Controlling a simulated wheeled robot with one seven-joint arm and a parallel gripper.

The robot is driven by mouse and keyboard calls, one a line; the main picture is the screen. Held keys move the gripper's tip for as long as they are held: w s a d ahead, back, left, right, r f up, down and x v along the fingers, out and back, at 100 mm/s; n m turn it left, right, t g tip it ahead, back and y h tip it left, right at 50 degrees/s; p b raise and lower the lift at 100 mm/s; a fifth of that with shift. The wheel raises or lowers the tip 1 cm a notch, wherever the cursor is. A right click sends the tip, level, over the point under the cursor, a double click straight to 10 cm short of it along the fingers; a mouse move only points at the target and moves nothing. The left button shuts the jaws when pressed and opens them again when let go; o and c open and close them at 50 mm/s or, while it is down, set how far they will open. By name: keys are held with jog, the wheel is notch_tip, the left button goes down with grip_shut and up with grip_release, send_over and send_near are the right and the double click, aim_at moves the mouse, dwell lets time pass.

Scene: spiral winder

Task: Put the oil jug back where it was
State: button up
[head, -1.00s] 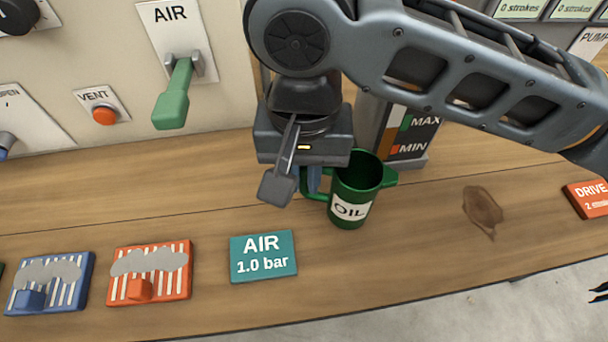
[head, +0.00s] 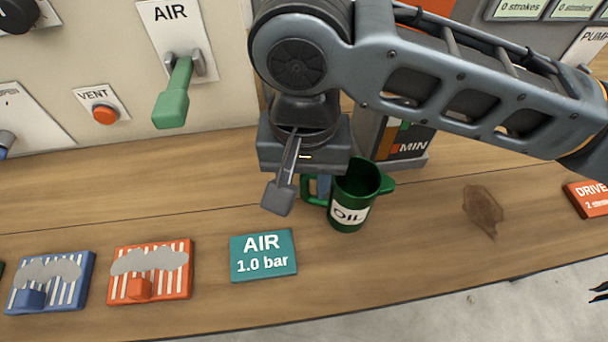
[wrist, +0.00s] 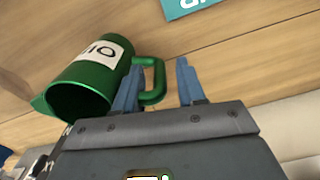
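The green oil jug (head: 352,200), with a white OIL label, appears to stand upright on the wooden bench, right of the teal AIR 1.0 bar plate. My gripper (head: 312,186) points down at the jug's left side, by its handle. In the wrist view the jug (wrist: 85,80) is at the left. The two blue fingers of my gripper (wrist: 157,85) are apart, with the handle (wrist: 155,88) between them. One finger is by the handle's loop next to the jug body; a gap shows between the handle and the other finger.
The level gauge (head: 408,145) marked MIN stands behind the jug, partly hidden by my arm. A brown stain (head: 483,210) lies on the bench to the right. The AIR plate (head: 263,256) lies left in front. The green AIR lever (head: 173,95) is on the panel behind.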

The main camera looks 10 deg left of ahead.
notch_tip(320, 180, up, 12)
jog(key=shift+r+p, duration=0.15)
jog(key=shift+p, duration=0.35)
dwell(1.3)
